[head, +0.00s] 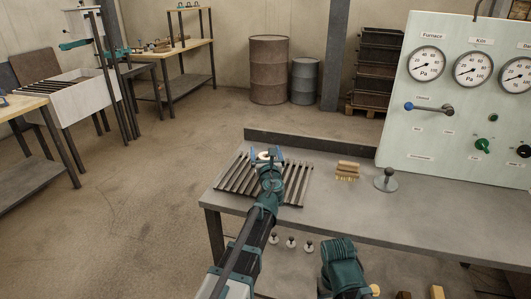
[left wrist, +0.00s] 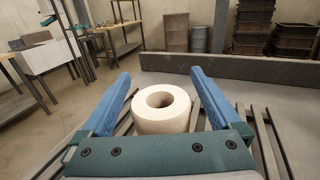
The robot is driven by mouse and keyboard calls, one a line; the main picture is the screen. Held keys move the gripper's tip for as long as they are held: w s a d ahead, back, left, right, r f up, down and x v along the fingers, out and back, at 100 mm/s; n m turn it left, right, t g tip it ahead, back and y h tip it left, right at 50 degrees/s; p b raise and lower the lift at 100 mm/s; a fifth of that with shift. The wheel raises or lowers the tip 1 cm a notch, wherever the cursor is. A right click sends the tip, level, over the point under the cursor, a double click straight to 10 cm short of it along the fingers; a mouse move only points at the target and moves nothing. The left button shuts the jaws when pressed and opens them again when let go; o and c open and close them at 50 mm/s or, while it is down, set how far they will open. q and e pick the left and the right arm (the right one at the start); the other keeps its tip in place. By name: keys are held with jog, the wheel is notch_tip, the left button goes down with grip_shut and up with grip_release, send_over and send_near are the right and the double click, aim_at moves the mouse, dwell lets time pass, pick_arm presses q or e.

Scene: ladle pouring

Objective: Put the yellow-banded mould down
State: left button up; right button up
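The mould (left wrist: 162,108) is a cream-white ring with a round hole in its top. It stands upright at the slatted rack on the bench. No yellow band shows on the part I see; its lower near side is hidden by my gripper. In the head view the mould (head: 264,155) is a small pale patch at the rack's far part. My left gripper (left wrist: 161,78) has its blue fingers on either side of the mould, with visible gaps, so it looks open. It also shows in the head view (head: 267,154).
The slatted rack (head: 294,190) lies at the bench's left end, before a low back ledge (head: 310,145). A brush (head: 347,171) and a grey knobbed stamp (head: 387,180) stand to its right. A gauge panel (head: 440,140) rises behind. The bench front right is clear.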

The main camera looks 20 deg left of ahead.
pick_arm(q)
jog(key=shift+r, duration=0.15)
jog(key=shift+s+d, duration=0.1)
jog(key=shift+s, duration=0.2)
jog(key=v, duration=1.1)
jog(key=shift+s, duration=0.2)
